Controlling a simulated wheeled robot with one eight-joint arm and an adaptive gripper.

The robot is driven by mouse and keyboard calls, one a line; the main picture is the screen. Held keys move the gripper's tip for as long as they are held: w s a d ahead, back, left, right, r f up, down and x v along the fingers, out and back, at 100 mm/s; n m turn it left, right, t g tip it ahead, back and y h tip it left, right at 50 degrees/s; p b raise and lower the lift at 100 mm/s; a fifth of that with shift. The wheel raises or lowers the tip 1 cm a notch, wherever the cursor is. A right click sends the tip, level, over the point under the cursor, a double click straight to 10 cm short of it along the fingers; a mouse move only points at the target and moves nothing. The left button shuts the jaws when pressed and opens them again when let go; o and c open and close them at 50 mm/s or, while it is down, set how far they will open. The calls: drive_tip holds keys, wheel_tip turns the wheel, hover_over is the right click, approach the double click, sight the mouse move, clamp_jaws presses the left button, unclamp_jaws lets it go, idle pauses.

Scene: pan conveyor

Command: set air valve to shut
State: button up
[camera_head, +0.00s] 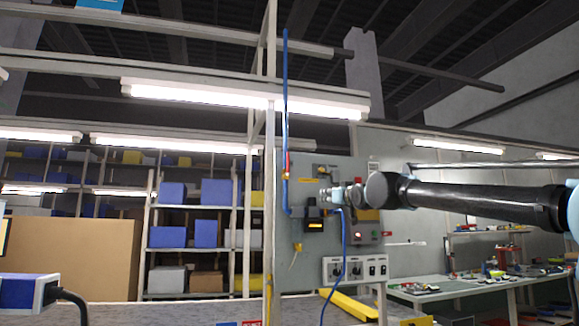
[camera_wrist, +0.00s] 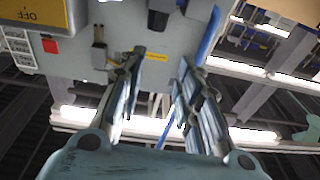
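The grey control panel (camera_head: 350,238) carries a vertical blue air line (camera_head: 286,90) on its left edge. A small red part (camera_head: 287,167), which looks like the air valve's handle, sits on this line; its exact angle is too small to tell. My gripper (camera_head: 326,196) is in front of the panel, to the right of the line and a little lower than the red part. In the wrist view my gripper (camera_wrist: 160,64) is open, with nothing between its fingers. The blue line (camera_wrist: 211,35) passes beyond the right finger there; I cannot make out the red handle.
A black unit (camera_head: 315,226) and a yellow label (camera_head: 306,180) are on the panel near my gripper. A red button (camera_head: 358,237) and white-framed switches (camera_head: 354,269) are lower right. A loose blue cable (camera_head: 344,250) hangs down the front. Shelves with boxes stand behind left.

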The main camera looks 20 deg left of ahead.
drive_tip(key=s+a+r+n+y, duration=0.2)
drive_tip(key=s+a+r+y, duration=0.15)
drive_tip(key=a+r, duration=0.6)
wheel_tip(320, 180, up, 8)
drive_tip(key=r, duration=0.1)
hover_over(288, 170)
drive_tip(key=shift+w+f+y, duration=0.25)
drive_tip(key=shift+w+y, duration=0.2)
